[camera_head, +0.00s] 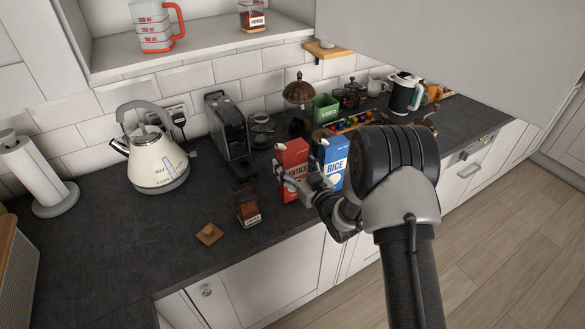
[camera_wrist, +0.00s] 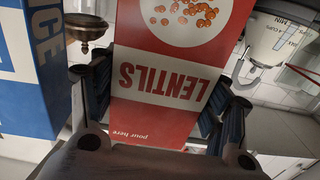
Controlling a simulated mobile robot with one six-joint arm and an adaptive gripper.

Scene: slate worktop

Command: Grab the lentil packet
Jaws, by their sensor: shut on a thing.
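The lentil packet (camera_head: 291,156) is a red box with a white band, on the dark worktop beside the blue rice box (camera_head: 333,158). In the wrist view the lentil packet (camera_wrist: 168,85) appears upside down, with "LENTILS" in red letters. My gripper (camera_head: 290,182) reaches it from the front right in the head view. In the wrist view my gripper (camera_wrist: 160,110) has one finger on each side of the packet and is shut on it. The rice box (camera_wrist: 33,65) stands close at the left there.
A small wooden lid (camera_head: 209,234) lies near the front edge. The worktop (camera_head: 110,255) is clear at front left.

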